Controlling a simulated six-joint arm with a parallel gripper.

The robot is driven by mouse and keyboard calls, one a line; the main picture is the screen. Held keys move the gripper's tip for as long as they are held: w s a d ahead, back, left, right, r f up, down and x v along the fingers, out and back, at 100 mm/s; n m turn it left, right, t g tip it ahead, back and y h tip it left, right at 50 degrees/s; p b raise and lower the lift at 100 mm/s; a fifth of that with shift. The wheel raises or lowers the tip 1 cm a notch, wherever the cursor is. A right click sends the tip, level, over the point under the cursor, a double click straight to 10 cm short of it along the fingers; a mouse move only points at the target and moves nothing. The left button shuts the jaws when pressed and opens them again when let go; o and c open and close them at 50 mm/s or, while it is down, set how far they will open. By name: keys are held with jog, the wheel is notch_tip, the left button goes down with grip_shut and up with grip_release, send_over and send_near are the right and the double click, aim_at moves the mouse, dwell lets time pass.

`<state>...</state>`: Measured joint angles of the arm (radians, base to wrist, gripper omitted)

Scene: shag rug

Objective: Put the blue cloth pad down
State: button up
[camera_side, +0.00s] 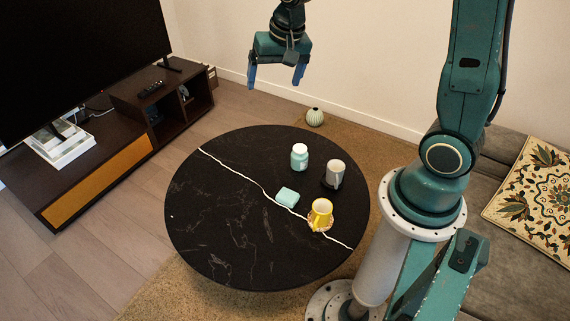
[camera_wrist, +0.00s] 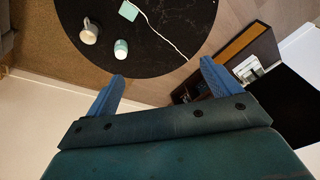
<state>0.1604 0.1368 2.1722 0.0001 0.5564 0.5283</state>
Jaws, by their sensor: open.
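The blue cloth pad (camera_side: 287,197) lies flat on the black round table (camera_side: 215,235), across the white vein. It also shows in the wrist view (camera_wrist: 129,11) near the top edge. My gripper (camera_side: 276,78) is raised high beyond the far side of the table, well apart from the pad. Its two blue fingers are spread with nothing between them, and they show in the wrist view (camera_wrist: 163,84) too.
On the table near the pad stand a teal bottle with a white lid (camera_side: 299,157), a grey-white mug (camera_side: 334,174) and a yellow cup (camera_side: 320,214). The table's left half is clear. A TV cabinet (camera_side: 115,125) stands left, a sofa (camera_side: 495,170) right, and a small vase (camera_side: 314,117) behind.

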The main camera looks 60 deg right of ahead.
jog(key=s+a+r+n, duration=0.2)
jog(key=s+r, duration=0.1)
jog(key=s, duration=0.3)
jog(key=s+a+r+n+t, duration=0.1)
jog(key=s+a+r+n, duration=0.1)
jog(key=s, duration=0.5)
jog(key=s+a+r+n+t, duration=0.1)
jog(key=s+a+r+n, duration=0.1)
jog(key=s+r, duration=0.3)
jog(key=shift+s+r+n+y, duration=0.35)
jog(key=shift+s+n, duration=0.55)
jog(key=shift+s, duration=0.2)
